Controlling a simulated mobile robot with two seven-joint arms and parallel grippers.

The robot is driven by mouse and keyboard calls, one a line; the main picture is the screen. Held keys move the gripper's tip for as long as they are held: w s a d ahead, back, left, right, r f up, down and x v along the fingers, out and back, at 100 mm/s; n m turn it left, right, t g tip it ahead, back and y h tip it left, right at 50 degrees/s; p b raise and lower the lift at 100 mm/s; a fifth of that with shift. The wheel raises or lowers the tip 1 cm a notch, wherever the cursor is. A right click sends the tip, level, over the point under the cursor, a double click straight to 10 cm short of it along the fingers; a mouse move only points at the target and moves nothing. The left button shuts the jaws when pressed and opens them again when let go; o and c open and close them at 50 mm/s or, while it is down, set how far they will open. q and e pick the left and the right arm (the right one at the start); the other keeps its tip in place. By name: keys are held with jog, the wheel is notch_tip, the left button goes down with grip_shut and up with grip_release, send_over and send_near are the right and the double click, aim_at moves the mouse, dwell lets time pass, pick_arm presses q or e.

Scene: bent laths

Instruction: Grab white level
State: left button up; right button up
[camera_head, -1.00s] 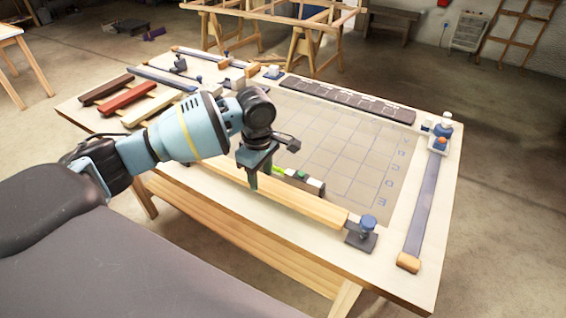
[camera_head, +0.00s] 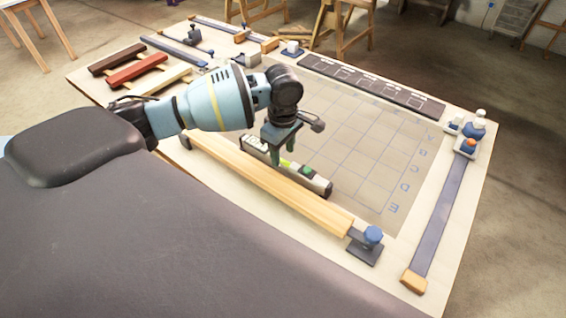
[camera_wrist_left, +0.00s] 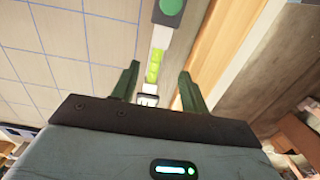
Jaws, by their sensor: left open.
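The white level (camera_head: 317,183) lies on the grid mat beside the long wooden lath, with dark ends, a green round spot and a yellow-green vial. My left gripper (camera_head: 279,157) is over the middle of the level and hides part of it in the head view. In the left wrist view, the level (camera_wrist_left: 160,40) runs between the two open green fingers of the left gripper (camera_wrist_left: 158,72), without a visible grip. I cannot tell how far the fingertips are above the mat. My right gripper is not in view.
The light wooden lath (camera_head: 270,185) runs along the near side of the level, with a blue-knobbed clamp (camera_head: 368,243) at its right end. A blue-grey strip (camera_head: 443,215) lies at the right edge. The gridded mat (camera_head: 370,150) beyond the level is mostly clear.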

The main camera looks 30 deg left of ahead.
aim_at(283, 160)
pick_arm(q)
jog(key=shift+w+a+f+b, duration=0.15)
jog(key=shift+f+b, duration=0.05)
jog(key=shift+f, duration=1.1)
jog(key=shift+w+a+f+b, duration=0.1)
jog(key=shift+w+f+b, duration=0.05)
jog(key=shift+f, duration=1.1)
jog(key=shift+c, duration=0.4)
grip_shut()
